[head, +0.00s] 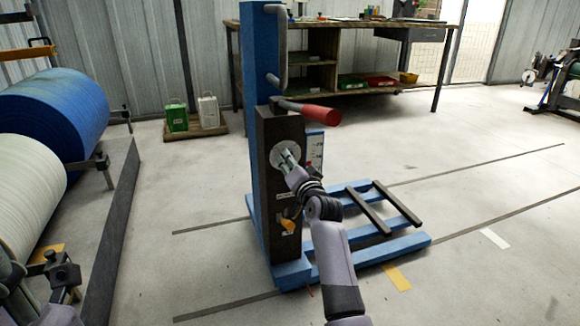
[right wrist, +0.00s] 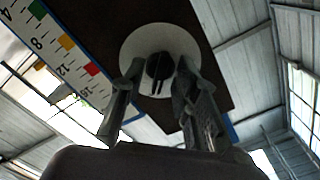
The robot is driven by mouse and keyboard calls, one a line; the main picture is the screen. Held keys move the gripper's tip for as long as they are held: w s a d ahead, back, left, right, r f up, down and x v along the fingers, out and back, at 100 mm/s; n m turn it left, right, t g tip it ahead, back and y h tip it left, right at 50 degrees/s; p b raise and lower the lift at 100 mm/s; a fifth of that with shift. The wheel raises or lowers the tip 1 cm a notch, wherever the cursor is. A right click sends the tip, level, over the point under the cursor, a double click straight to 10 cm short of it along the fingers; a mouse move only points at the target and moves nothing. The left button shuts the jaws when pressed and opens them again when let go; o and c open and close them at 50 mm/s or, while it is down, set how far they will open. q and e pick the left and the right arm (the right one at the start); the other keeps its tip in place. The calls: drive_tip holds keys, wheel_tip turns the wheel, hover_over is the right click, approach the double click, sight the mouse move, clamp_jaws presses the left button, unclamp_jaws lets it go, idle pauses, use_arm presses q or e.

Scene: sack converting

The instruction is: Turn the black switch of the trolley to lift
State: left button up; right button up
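The trolley (head: 262,60) is a blue lifting frame with a dark upright panel. On the panel is a round pale dial (head: 280,152), partly covered by my right gripper (head: 289,156). In the right wrist view the black switch (right wrist: 159,67) sits at the middle of the white dial (right wrist: 134,49). My right gripper (right wrist: 158,80) is open, with one finger on each side of the switch and small gaps seeming to show; contact cannot be told. My left gripper (head: 62,272) is at the lower left, far from the trolley; its opening is unclear.
A red-gripped lever (head: 306,112) sticks out above the dial, and a yellow-orange knob (head: 288,224) sits below it. Blue forks (head: 385,246) lie low to the right. A workbench (head: 350,92) is behind.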

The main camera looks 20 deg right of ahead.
drive_tip(key=shift+c, duration=0.5)
clamp_jaws()
